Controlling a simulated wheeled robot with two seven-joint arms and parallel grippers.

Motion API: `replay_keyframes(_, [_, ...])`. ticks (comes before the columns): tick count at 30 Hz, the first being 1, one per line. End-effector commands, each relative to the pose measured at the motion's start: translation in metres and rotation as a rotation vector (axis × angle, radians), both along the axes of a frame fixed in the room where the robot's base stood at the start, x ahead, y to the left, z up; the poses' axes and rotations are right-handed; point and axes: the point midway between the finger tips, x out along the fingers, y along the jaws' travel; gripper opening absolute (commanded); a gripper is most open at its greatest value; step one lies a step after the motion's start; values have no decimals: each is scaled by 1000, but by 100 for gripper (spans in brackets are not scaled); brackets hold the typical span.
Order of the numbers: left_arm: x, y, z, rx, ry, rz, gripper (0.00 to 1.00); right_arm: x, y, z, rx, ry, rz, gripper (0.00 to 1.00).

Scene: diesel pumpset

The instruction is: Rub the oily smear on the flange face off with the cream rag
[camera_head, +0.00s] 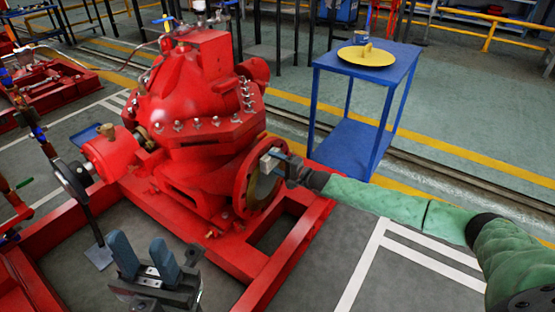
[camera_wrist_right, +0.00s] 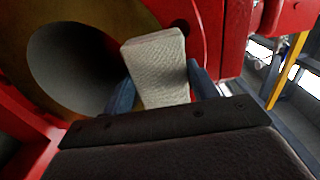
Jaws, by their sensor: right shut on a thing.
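The red pump (camera_head: 205,110) has a round flange (camera_head: 262,180) at its right side, and the flange also fills the left of the right wrist view (camera_wrist_right: 150,20) with its dark bore. My right gripper (camera_head: 272,163) is at the flange, shut on the cream rag (camera_wrist_right: 157,68). The rag is folded into a pad between the blue fingers and stands in front of the flange face beside the bore; I cannot tell whether it touches. I cannot make out the oily smear. My left gripper (camera_head: 154,262) is open and empty at the lower left, over the pump's base frame.
A blue table (camera_head: 400,68) stands behind at the right with a yellow dish (camera_head: 367,56) and a small container (camera_head: 361,36) on it. The red base frame (camera_head: 290,245) surrounds the pump. Yellow rails stand at the back.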

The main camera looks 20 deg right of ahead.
Motion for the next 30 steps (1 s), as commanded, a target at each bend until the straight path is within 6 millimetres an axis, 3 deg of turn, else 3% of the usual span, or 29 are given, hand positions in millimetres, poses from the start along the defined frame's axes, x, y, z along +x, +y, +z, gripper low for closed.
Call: replay_keyframes(30, [0, 0, 41, 0, 0, 0, 36, -29, 38, 2, 2, 0, 1, 40])
